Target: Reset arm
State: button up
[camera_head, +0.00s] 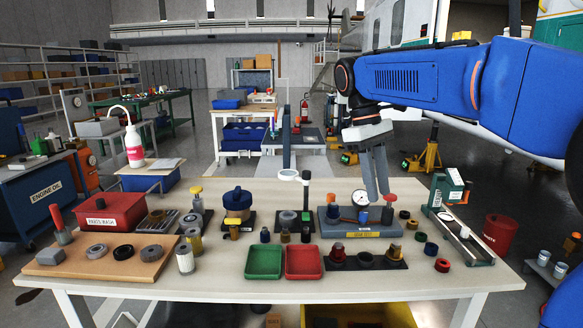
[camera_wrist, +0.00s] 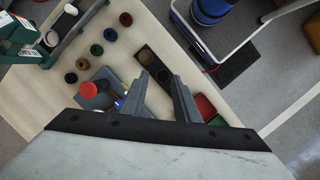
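My blue arm (camera_head: 420,78) reaches in from the right side of the head view. My gripper (camera_head: 377,195) points down above the right part of the white workbench (camera_head: 350,293), near the gauge block. It also shows in the wrist view (camera_wrist: 160,76), with its two grey fingers apart and nothing between them. The grey gauge block (camera_head: 340,230) carries a round dial gauge (camera_head: 361,198), a blue piece and a red-capped piece. The fingers overlap the gauge block in the head view; I cannot tell the exact height between them.
A green tray (camera_head: 264,261) and a red tray (camera_head: 303,261) lie at the bench front. A black strip (camera_head: 376,263) with fittings lies right of them. A green-and-white box (camera_head: 448,188) stands at the right end. A red parts-wash bin (camera_head: 108,212) and wooden board (camera_head: 75,263) are at left.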

jog(key=s+d+f+m+t+y, duration=0.1)
jog(key=s+d+f+m+t, duration=0.2)
jog(key=s+f, duration=0.7)
jog(key=s+d+f+m+t+y, duration=0.1)
jog(key=s+d+f+m+t, duration=0.2)
jog(key=s+f, duration=0.7)
jog(key=shift+s+d+f+m+t, duration=0.2)
jog(key=shift+s+d+m+t, duration=0.2)
jog(key=shift+s+d+m, duration=1.35)
jog(key=shift+s+a+n, duration=0.25)
jog(key=shift+s+n, duration=0.25)
jog(key=shift+n, duration=0.25)
